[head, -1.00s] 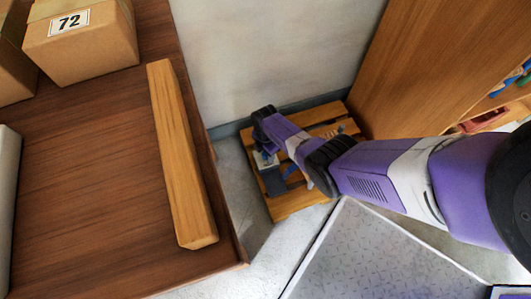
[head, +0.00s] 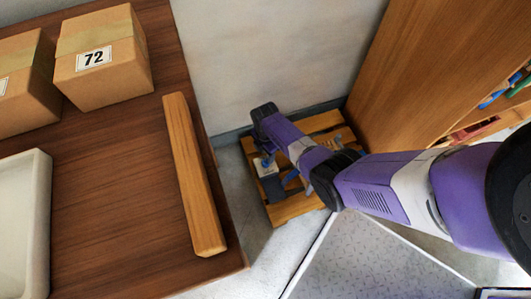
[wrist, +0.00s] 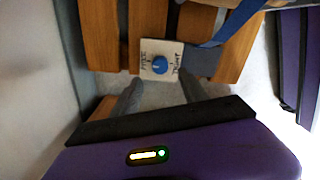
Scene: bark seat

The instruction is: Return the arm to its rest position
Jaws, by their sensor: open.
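My arm (head: 375,185) reaches from the right across the head view, over a low slatted wooden pallet (head: 290,212) in the corner. In the wrist view my gripper (wrist: 160,92) shows two grey fingers spread apart, with nothing between them. They point toward the pallet's slats (wrist: 100,35). A white card with a blue knob and handwriting (wrist: 160,58) lies just beyond the fingertips, apart from them. In the head view the gripper is mostly hidden by the arm.
A brown table (head: 115,190) at left bears cardboard boxes (head: 104,60), a long wooden bar (head: 194,175) and a white tray (head: 38,220). A wooden shelf unit (head: 430,70) stands at right. A grey patterned plate (head: 370,260) lies in front. A blue strap (wrist: 235,22) crosses the slats.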

